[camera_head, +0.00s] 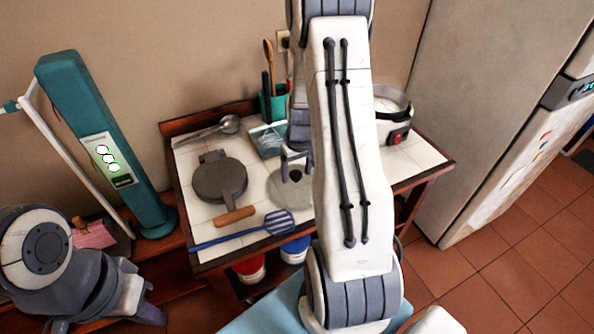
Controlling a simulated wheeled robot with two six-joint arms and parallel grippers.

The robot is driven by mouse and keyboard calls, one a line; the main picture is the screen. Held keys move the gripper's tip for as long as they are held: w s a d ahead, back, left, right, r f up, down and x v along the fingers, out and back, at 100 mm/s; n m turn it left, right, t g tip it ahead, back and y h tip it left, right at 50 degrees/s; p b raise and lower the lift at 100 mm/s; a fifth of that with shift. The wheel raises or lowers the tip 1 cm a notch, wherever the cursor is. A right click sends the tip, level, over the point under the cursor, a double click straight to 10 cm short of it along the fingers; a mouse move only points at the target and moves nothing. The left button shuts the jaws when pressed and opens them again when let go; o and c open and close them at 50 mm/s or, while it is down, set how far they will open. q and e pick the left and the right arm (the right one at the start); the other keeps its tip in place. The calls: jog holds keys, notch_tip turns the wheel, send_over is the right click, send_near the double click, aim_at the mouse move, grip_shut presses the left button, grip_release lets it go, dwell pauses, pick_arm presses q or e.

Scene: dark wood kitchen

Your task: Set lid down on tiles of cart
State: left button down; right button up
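A round, pale grey-green lid (291,194) with a small dark knob appears to lie flat on the white tiles of the cart (258,186). My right arm hides its right side. My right gripper (297,175) points down over the lid. My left gripper (148,304) is low at the left, beside the cart and away from the lid. Its finger opening does not show clearly.
On the cart are a dark round waffle-iron-like pan (220,182), a blue slotted spatula (243,232), a ladle (229,124), a utensil holder (272,104) and a white round pot or cooker (392,112). A fridge (500,90) stands at the right. Bare tiles show at the right.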

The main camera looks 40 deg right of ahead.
aim_at(299, 185)
notch_tip(299, 185, up, 12)
jog(key=s, duration=0.1)
jog(key=s+a+r+n+y, duration=0.1)
jog(key=s+a+r+n, duration=0.15)
jog(key=a, duration=0.85)
jog(key=s+a+r+n, duration=0.1)
jog(key=s+a+n, duration=0.15)
jog(key=a, duration=0.85)
jog(key=s+a+n+g, duration=0.1)
jog(key=s+a+n, duration=0.4)
jog(key=s+a, duration=0.5)
jog(key=s, duration=0.4)
jog(key=shift+s+a+r+b, duration=0.2)
jog(key=shift+s+a+b, duration=0.05)
jog(key=shift+a+b, duration=0.1)
